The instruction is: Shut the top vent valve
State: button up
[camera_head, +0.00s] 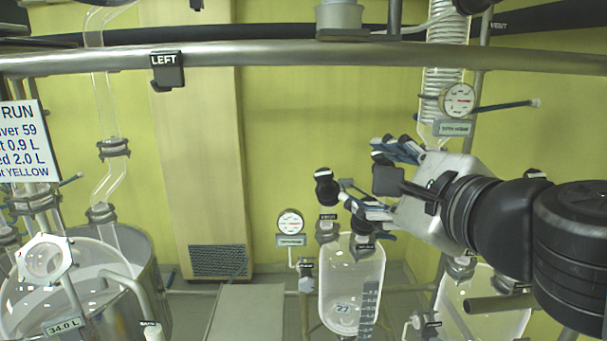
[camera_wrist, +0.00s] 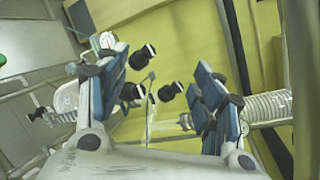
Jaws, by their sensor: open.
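A valve with black round knobs (camera_head: 326,188) stands above the glass receiver vessel (camera_head: 352,285); a thin bar runs from its top toward my gripper. A small dark label (camera_head: 327,217) below it is too small to read surely. My gripper (camera_head: 362,182) is open, just to the right of the knobs, its blue-padded fingers pointing left. In the wrist view several black knobs (camera_wrist: 170,91) and a thin bar show between and beyond the open fingers of my gripper (camera_wrist: 160,75). Nothing is held. I cannot tell whether a finger touches the bar, nor the valve's setting.
A VENT label (camera_head: 498,25) hangs at the top right. A metal rail (camera_head: 300,57) crosses above. Gauges (camera_head: 290,222) and (camera_head: 458,99), a coiled glass condenser (camera_head: 445,70) and a second glass vessel (camera_head: 485,310) stand close around. A large reactor (camera_head: 120,295) stands at the left.

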jog(key=s+a+f+n+g+b, duration=0.1)
jog(key=s+a+f+n+g, duration=0.2)
jog(key=f, duration=0.4)
jog(key=s+a+f+n+g+b, duration=0.1)
jog(key=s+f+n, duration=0.2)
jog(key=f+n, duration=0.25)
jog(key=s+d+f+n+g+h+b, duration=0.2)
jog(key=s+f+n, duration=0.4)
jog(key=f, duration=0.5)
jog(key=s+d+f+n+g+h+b, duration=0.2)
jog(key=s+d+f+n, duration=0.4)
jog(key=f, duration=0.6)
jog(key=s+n+g+h, duration=0.1)
jog(key=g, duration=0.1)
jog(key=shift+s+g+b, duration=0.2)
jog(key=shift+g+b, duration=0.1)
jog(key=shift+b, duration=0.05)
